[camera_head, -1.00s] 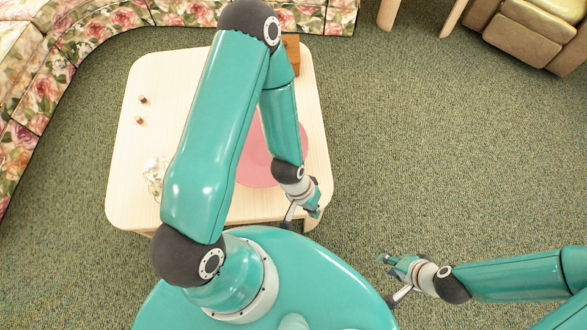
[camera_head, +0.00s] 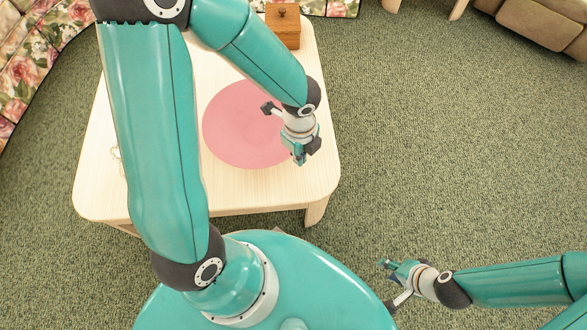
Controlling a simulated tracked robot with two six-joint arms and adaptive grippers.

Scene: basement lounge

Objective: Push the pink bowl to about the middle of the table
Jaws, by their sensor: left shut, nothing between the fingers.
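A round pink shape (camera_head: 240,120) lies on the pale wooden table (camera_head: 235,195), right of the table's middle. It looks flat from above, and I cannot tell whether it is the bowl or a mat; no other pink thing shows. My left gripper (camera_head: 299,158) is shut and empty, over the lower right edge of the pink shape and covering part of it. I cannot tell whether it touches. My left arm hides much of the table's left half. My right gripper (camera_head: 384,266) is off the table to the lower right, above the carpet, with its finger opening unclear.
A brown wooden box (camera_head: 283,27) stands at the table's far right edge. A clear glass item (camera_head: 116,152) peeks out left of my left arm. A floral sofa (camera_head: 25,75) curves around the far left. Green carpet (camera_head: 430,140) on the right is clear.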

